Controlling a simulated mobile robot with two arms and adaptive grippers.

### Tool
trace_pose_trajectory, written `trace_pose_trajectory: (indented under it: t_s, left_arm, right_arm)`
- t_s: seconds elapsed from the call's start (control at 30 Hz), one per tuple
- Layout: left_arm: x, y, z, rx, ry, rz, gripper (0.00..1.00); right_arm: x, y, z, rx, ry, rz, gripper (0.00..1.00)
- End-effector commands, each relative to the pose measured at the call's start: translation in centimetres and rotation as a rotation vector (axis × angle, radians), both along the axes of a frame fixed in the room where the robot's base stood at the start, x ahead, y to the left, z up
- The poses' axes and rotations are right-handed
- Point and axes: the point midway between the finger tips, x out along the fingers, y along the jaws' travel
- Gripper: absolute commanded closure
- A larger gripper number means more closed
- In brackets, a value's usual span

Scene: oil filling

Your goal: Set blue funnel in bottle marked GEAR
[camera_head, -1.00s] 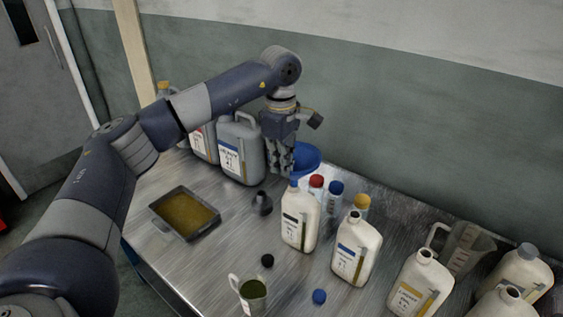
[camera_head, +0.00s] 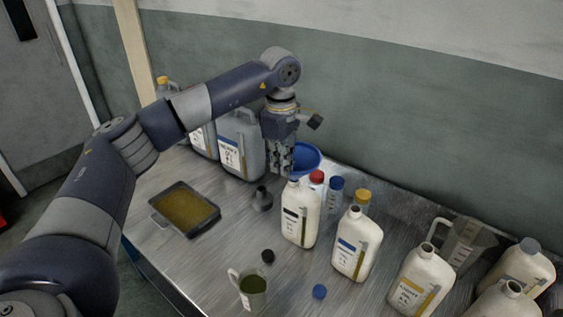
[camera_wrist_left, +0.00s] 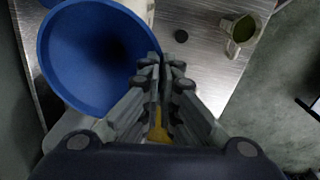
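The blue funnel (camera_head: 308,157) stands wide mouth up behind the front bottles, and its lower part is hidden. In the left wrist view its round bowl (camera_wrist_left: 92,52) lies left of my fingers. My left gripper (camera_head: 280,170) points down at the funnel's left rim. In the wrist view its fingertips (camera_wrist_left: 163,72) are close together at the rim; whether they pinch it is unclear. White bottles stand to the right: one with a dark label (camera_head: 300,214), an open one with a blue label (camera_head: 356,245), an open one with a yellow label (camera_head: 421,282). I cannot read GEAR on any label.
Grey jugs (camera_head: 240,146) stand behind the gripper. A brown-filled tray (camera_head: 186,209), a small dark funnel-like piece (camera_head: 262,200), a measuring cup (camera_head: 252,290) and loose black (camera_head: 267,256) and blue (camera_head: 319,291) caps lie on the table. A clear jug (camera_head: 464,243) stands at right.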

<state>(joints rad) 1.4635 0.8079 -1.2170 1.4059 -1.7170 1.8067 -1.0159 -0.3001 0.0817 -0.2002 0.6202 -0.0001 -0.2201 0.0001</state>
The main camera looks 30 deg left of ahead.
Motion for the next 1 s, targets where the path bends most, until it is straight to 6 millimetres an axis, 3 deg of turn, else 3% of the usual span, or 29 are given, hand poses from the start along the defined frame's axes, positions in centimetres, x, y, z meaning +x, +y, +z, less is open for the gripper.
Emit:
trace_pose_trajectory:
  t_s: [0.27,0.4,0.77,1.0]
  left_arm:
    - [0.0,0.0,-0.2,0.0,-0.001,0.0,1.0]
    - [0.0,0.0,-0.2,0.0,-0.001,0.0,0.72]
    - [0.0,0.0,0.0,0.0,-0.001,0.0,0.72]
    - [0.0,-0.1,3.5,-0.002,-0.006,0.001,0.72]
  right_arm:
    - [0.0,0.0,-0.1,0.0,0.0,0.0,0.6]
    - [0.0,0.1,-0.1,0.001,0.0,0.0,0.6]
    - [0.0,0.2,-0.1,0.002,-0.001,-0.001,0.6]
    - [0.0,0.1,-0.1,0.002,-0.001,-0.001,0.6]
